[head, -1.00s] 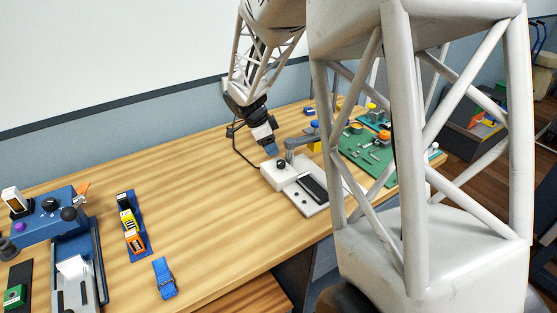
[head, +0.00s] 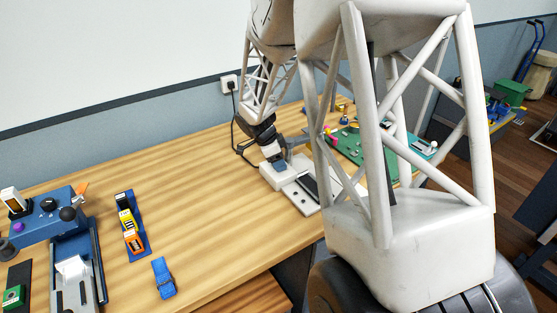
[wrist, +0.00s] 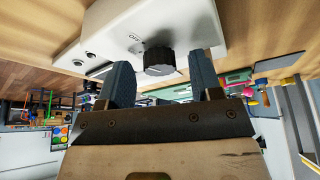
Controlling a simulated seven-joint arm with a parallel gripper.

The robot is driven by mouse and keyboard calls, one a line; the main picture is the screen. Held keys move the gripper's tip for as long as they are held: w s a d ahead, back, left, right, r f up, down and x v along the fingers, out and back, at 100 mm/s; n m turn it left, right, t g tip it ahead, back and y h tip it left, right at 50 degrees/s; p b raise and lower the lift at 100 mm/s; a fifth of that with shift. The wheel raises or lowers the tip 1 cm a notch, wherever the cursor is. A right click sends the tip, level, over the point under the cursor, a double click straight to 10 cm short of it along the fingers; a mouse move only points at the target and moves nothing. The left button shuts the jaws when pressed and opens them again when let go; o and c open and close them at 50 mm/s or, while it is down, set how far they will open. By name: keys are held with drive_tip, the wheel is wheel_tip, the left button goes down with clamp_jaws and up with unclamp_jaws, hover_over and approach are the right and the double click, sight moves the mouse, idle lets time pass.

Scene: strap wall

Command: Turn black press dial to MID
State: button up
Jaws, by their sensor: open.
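The white press (head: 305,199) stands on the wooden table near the middle in the head view. Its body also fills the upper part of the wrist view (wrist: 190,22). The black dial (wrist: 159,60) is on this body, with an OFF label beside it; the other labels are not readable. My gripper (wrist: 161,66) is open, with one blue-grey finger on each side of the dial. Contact between fingers and dial cannot be told. In the head view my gripper (head: 280,166) covers the dial end of the press, so the dial is hidden there.
A green board (head: 352,150) with small parts lies right of the press, partly behind my arm. A blue strap (head: 164,278), a blue tray (head: 131,226) and a blue device (head: 45,218) are at the left. The table between them and the press is clear.

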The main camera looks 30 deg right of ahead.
drive_tip(key=shift+f, duration=0.1)
drive_tip(key=c, duration=0.9)
drive_tip(key=shift+n, duration=0.3)
drive_tip(key=n+t, duration=0.1)
drive_tip(key=n, duration=0.3)
drive_tip(key=shift+s+t+h, duration=0.15)
drive_tip(key=shift+t+h, duration=0.15)
drive_tip(key=shift+t, duration=0.1)
drive_tip(key=n+t, duration=0.1)
drive_tip(key=n, duration=0.4)
drive_tip(key=shift+s+d+t, duration=0.1)
drive_tip(key=shift+t, duration=0.3)
drive_tip(key=shift+d+n+t+y, duration=0.1)
drive_tip(key=shift+n+t+y, duration=0.35)
drive_tip(key=shift+n, duration=0.9)
drive_tip(key=shift+n+t+y, duration=0.35)
drive_tip(key=shift+n+y, duration=0.1)
drive_tip(key=shift+n, duration=0.9)
drive_tip(key=shift+s+n+t+y, duration=0.1)
drive_tip(key=shift+n+t+y, duration=0.4)
drive_tip(key=shift+n, duration=1.3)
drive_tip(key=shift+n+y, duration=0.4)
drive_tip(key=shift+n, duration=0.3)
